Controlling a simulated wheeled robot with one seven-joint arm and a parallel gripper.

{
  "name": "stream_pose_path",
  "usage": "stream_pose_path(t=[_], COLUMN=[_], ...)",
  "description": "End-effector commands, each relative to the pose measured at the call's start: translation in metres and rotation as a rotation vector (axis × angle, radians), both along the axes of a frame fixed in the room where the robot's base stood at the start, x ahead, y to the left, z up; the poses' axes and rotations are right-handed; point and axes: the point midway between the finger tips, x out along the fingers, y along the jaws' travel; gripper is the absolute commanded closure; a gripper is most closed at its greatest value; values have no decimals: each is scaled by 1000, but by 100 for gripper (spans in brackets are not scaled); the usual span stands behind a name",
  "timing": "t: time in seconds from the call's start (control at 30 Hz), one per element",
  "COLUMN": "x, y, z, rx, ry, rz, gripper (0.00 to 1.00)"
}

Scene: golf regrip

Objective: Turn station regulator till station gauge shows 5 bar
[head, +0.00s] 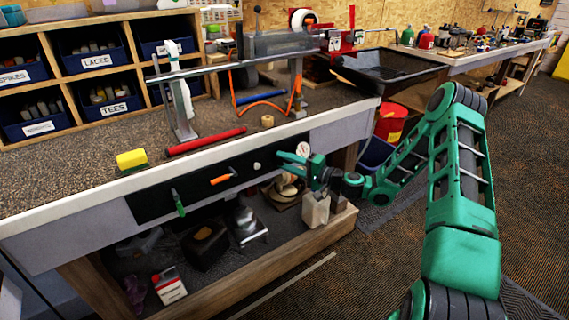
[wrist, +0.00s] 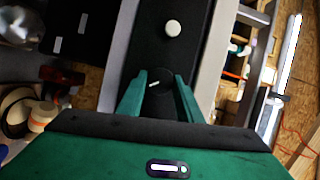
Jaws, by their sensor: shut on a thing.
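The station regulator shows in the wrist view as a dark round knob (wrist: 158,92) with a short white mark, on the black panel of the bench front. My gripper (head: 286,158) is at the right end of this panel, and in the wrist view its two green fingers (wrist: 160,80) are shut on the knob from both sides. In the head view the knob is hidden by my gripper. The station gauge (head: 302,148) is a small white dial just above my gripper. It is too small to read.
A white round knob (head: 257,166) sits on the panel left of my gripper. A red grip (head: 206,141) lies on the bench top.

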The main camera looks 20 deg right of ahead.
Motion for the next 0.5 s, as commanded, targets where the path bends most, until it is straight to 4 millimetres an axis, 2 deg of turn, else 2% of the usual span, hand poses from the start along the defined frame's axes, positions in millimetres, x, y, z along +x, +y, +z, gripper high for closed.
stream_pose_path(t=[0.03, 0.5], x=[1, 1], y=[-5, -5], z=[-3, -3], rx=[9, 46], ry=[8, 20], rz=[-10, -9], gripper=[90, 90])
